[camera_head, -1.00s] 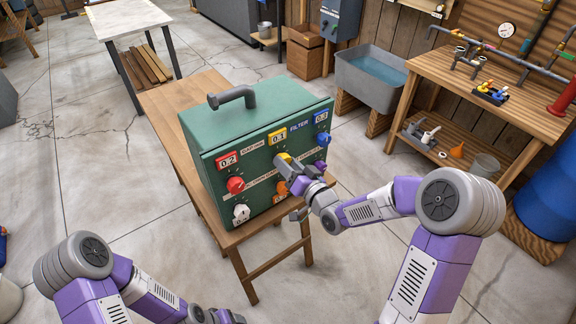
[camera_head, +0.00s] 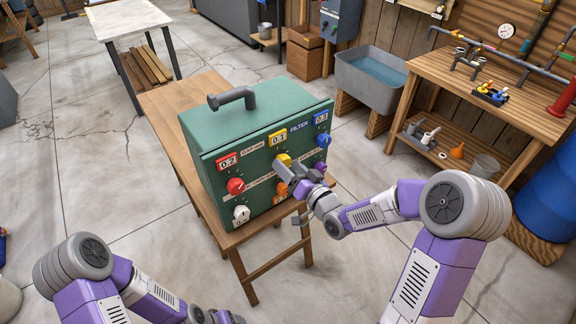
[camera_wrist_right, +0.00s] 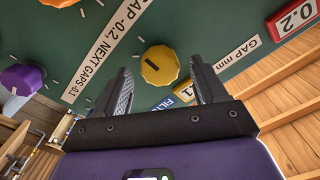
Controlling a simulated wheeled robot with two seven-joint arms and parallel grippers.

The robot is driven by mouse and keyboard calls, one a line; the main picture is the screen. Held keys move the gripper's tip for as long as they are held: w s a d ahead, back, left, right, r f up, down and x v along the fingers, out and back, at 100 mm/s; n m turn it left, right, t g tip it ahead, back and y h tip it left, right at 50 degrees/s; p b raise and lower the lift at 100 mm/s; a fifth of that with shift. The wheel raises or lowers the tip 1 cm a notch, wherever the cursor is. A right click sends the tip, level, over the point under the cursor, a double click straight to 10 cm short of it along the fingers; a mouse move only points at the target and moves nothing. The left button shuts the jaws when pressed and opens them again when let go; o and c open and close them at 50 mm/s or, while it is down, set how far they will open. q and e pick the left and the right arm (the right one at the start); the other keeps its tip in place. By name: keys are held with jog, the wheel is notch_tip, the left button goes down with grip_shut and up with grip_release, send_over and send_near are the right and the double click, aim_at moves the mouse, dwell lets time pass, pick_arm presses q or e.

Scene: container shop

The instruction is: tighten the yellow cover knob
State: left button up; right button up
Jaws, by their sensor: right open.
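The yellow cover knob (camera_head: 283,160) is on the front of the green filter box (camera_head: 226,172), below the yellow 0.1 label. It also shows in the right wrist view (camera_wrist_right: 160,65), round and scalloped with a dark pointer mark. My right gripper (camera_head: 287,171) is in front of the box, close to the knob. Its two fingers are open, one on each side of the knob as the wrist camera sees it, with green panel showing between. I cannot tell how far the fingertips are from the panel.
A red knob (camera_head: 236,186), a white knob (camera_head: 241,213), an orange knob (camera_head: 281,188) and purple and blue knobs share the panel. The box stands on a wooden table (camera_head: 180,98). A workbench (camera_head: 490,85) and a sink (camera_head: 371,78) stand to the right.

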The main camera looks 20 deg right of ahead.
pick_arm(q)
jog(key=shift+r, duration=0.1)
pick_arm(e)
jog(key=v, duration=0.6)
jog(key=shift+s, duration=0.25)
jog(key=s+a+f+g+h, duration=0.1)
jog(key=s+a+f+g, duration=0.15)
jog(key=f, duration=0.55)
jog(key=s+a+f+g, duration=0.1)
jog(key=f+g, duration=0.2)
jog(key=f, duration=0.4)
jog(key=s+a+f+g+h, duration=0.1)
jog(key=s+f+g, duration=0.15)
jog(key=f, duration=0.55)
jog(key=s+a+f+g, duration=0.4)
jog(key=s+f+g, duration=0.4)
jog(key=s+f, duration=0.3)
jog(key=s, duration=0.3)
jog(key=shift+s+a+f+g, duration=0.2)
jog(key=shift+s+a+g, duration=0.05)
jog(key=shift+s+g, duration=0.1)
